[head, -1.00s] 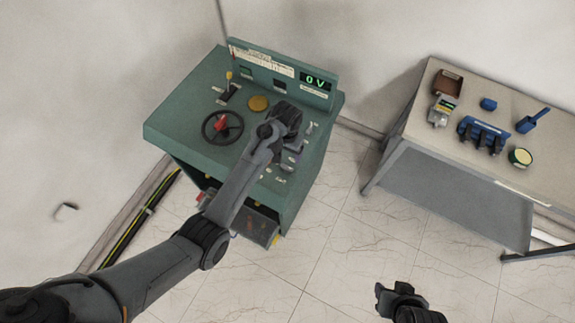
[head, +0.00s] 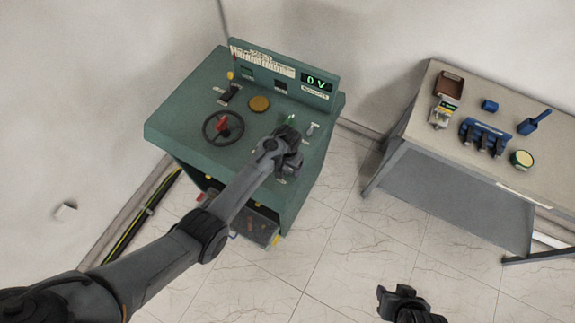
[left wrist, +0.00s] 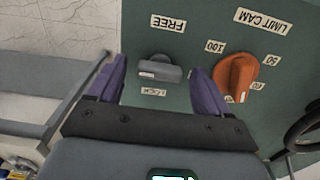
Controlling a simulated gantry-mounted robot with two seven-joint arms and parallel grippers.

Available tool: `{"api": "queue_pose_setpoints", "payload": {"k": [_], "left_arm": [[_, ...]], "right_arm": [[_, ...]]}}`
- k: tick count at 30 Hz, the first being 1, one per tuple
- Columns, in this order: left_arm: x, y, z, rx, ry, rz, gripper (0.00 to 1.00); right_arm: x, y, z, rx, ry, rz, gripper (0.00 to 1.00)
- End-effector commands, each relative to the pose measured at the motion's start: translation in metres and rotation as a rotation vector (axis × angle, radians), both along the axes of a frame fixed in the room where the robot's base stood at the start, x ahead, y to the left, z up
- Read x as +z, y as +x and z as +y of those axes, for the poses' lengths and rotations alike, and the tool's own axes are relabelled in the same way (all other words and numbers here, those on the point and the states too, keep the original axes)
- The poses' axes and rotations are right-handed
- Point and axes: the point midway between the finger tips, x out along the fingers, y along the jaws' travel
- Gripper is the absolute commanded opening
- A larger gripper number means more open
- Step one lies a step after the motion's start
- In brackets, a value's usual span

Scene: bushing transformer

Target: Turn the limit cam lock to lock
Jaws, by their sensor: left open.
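The limit cam lock is a grey knob (left wrist: 160,70) on the green panel, between an upside-down FREE label (left wrist: 167,24) and an upside-down LOCK label (left wrist: 154,92) in the left wrist view. Its grip bar lies roughly crosswise in that view. My left gripper (left wrist: 153,68) is open, with one purple finger on each side of the knob and a visible gap to each. In the head view my left gripper (head: 292,162) is over the console's front right part and hides the knob. My right gripper (head: 385,296) is low in the head view, away from the console; its jaws are unclear.
An orange limit cam dial (left wrist: 237,76) sits close beside the right finger. A black handwheel (head: 223,127) and yellow button (head: 259,104) are on the green console (head: 180,122). The display (head: 317,81) reads 0 V. A table (head: 420,128) with tools stands at right.

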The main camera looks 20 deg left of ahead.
Motion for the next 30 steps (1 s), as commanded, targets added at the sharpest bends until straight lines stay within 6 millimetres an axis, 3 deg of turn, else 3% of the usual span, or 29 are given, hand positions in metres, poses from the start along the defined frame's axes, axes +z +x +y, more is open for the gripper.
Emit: {"api": "queue_pose_setpoints", "payload": {"k": [5,16,30], "left_arm": [[0.0003,0.0001,0.0001,0.0,0.0,0.0,0.77],[0.0005,0.0001,0.0,-0.001,0.0,0.0,0.23],[0.0023,-0.0002,-0.0008,0.122,-0.001,0.002,0.23]], "right_arm": [[0.0001,0.0001,0.001,-0.003,0.004,0.0,0.43],[0.0003,0.0002,0.0025,-0.007,0.011,0.0,0.43],[0.009,0.0001,0.0014,-0.004,0.005,0.0,0.43]]}}
